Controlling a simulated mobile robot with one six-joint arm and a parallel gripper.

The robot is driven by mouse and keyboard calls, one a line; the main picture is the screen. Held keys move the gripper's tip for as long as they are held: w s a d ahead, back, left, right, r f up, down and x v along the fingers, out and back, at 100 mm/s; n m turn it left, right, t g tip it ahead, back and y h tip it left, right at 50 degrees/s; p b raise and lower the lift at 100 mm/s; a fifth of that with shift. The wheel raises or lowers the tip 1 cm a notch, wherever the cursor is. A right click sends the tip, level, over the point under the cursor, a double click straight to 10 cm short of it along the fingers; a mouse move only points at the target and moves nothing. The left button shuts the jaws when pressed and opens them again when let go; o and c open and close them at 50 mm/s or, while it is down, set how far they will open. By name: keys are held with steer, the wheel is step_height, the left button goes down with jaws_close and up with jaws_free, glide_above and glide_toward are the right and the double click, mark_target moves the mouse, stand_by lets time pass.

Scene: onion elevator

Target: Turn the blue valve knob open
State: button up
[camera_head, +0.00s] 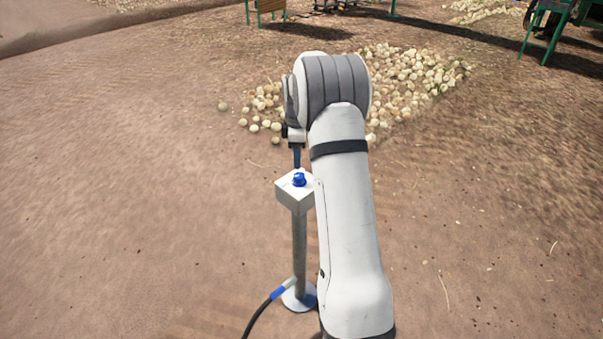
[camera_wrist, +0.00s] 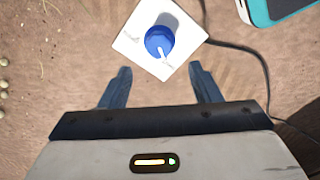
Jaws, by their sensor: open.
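The blue valve knob (camera_head: 299,180) sits on top of a white square box (camera_head: 290,194) on a grey post (camera_head: 300,250). In the wrist view the knob (camera_wrist: 160,42) is round and blue with a white pointer mark running toward the lower right. It lies ahead of my gripper (camera_wrist: 162,80), roughly centred between the two fingers. The fingers are apart, with nothing between them. In the head view my gripper (camera_head: 297,158) is just above the knob, partly hidden by my arm. I cannot tell the exact gap to the knob.
A black hose (camera_head: 262,310) with a blue fitting leaves the post's base (camera_head: 300,298) toward the lower left. A pile of onions (camera_head: 400,85) lies on the ground behind. Green-framed machinery (camera_head: 548,25) stands at the back right. The dirt ground at left is open.

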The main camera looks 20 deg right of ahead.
mark_target(299, 175)
steer(key=shift+w+d+f, duration=0.15)
steer(key=shift+d+f, duration=0.1)
steer(key=shift+f, duration=3.95)
steer(key=shift+c, duration=0.4)
